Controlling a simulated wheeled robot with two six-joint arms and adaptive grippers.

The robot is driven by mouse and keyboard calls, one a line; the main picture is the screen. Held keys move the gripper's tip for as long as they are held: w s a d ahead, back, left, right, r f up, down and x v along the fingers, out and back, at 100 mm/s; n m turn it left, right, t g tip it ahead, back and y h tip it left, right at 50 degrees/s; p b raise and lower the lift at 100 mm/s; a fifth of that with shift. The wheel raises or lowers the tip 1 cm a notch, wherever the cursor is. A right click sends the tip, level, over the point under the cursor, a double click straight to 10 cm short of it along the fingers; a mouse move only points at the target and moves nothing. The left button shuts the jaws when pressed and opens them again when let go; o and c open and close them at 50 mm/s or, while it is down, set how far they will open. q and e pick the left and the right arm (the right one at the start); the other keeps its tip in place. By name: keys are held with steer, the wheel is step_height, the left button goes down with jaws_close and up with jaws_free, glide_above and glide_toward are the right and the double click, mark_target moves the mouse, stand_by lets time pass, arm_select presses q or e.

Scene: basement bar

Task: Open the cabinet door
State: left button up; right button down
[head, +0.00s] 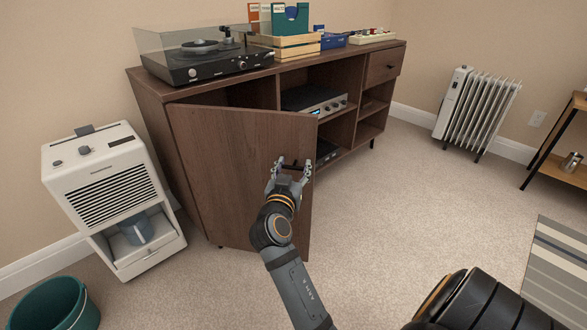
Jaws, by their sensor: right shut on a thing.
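The wooden cabinet (165,135) stands against the back wall. Its door (235,175) is hinged on the left and stands swung out from the front, partly open. A dark handle (292,164) sits near the door's upper right edge. My right gripper (290,170) is at the handle, with its fingers around it and shut on it. Behind the door, part of the left compartment shows as a dark gap, and the rest is hidden. My left gripper is not in view.
A turntable (205,60) and a wooden crate (285,45) with records stand on top. A white dehumidifier (105,190) stands close left of the door, with a green bucket (55,305) in front. A radiator (477,110) stands at right. Carpet right of the door is clear.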

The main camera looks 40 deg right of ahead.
stand_by(0.3)
steer(key=shift+c, duration=2.2)
jaws_free()
